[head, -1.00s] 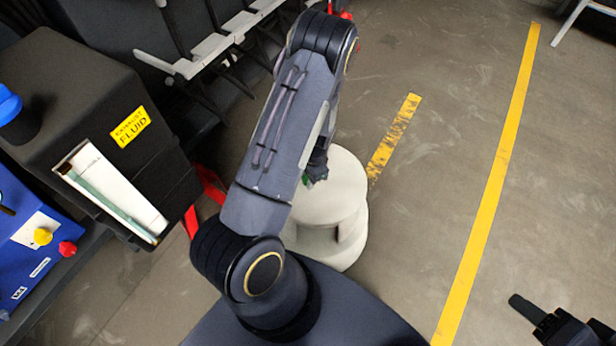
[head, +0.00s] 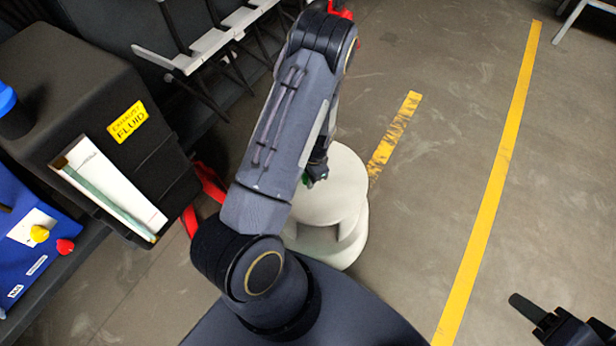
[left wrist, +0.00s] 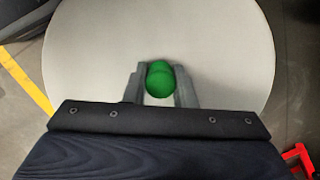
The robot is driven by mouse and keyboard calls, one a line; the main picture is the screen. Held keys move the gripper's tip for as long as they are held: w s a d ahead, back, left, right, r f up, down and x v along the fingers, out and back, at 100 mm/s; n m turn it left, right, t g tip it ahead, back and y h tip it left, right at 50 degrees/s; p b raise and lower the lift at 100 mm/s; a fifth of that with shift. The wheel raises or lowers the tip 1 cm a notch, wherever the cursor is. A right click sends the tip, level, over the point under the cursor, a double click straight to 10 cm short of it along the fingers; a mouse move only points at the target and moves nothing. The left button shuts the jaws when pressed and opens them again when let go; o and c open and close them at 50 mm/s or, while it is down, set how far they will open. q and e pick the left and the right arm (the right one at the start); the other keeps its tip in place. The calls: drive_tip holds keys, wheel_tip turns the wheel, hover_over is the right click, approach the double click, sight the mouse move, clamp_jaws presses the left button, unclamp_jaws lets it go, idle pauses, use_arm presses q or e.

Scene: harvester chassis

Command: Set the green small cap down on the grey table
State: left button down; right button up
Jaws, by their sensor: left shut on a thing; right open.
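The green small cap (left wrist: 160,80) sits between the two fingers of my left gripper (left wrist: 160,88) in the left wrist view. The left gripper is shut on it. Below the cap is the round pale grey table top (left wrist: 90,50). In the head view the table (head: 345,190) stands behind my left arm, and the left gripper (head: 316,172) is over its top with a bit of the green cap (head: 308,181) showing. I cannot tell whether the cap touches the table. My right gripper (head: 528,308) is open and empty at the lower right, over the floor.
A black tank (head: 80,120) with a yellow exhaust fluid label and a blue box (head: 25,240) with yellow and red caps stand at the left. A red part (head: 205,185) lies between tank and table. The visible table top around the gripper is clear.

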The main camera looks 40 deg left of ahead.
use_arm(q)
drive_tip(key=shift+f, duration=0.3)
drive_tip(key=shift+s+d+f+b, duration=0.1)
drive_tip(key=shift+s+f+b, duration=0.1)
drive_tip(key=shift+f+b, duration=0.5)
drive_tip(key=shift+r, duration=0.1)
drive_tip(key=c, duration=1.3)
unclamp_jaws()
drive_tip(key=shift+o, duration=0.9)
drive_tip(key=r, duration=0.3)
drive_tip(key=w+r+p, duration=0.1)
drive_tip(key=r, duration=0.1)
drive_tip(key=r+p, duration=0.1)
drive_tip(key=r, duration=0.2)
drive_tip(key=shift+w+d+r, duration=0.15)
drive_tip(key=shift+w+r, duration=0.05)
drive_tip(key=shift+r, duration=0.5)
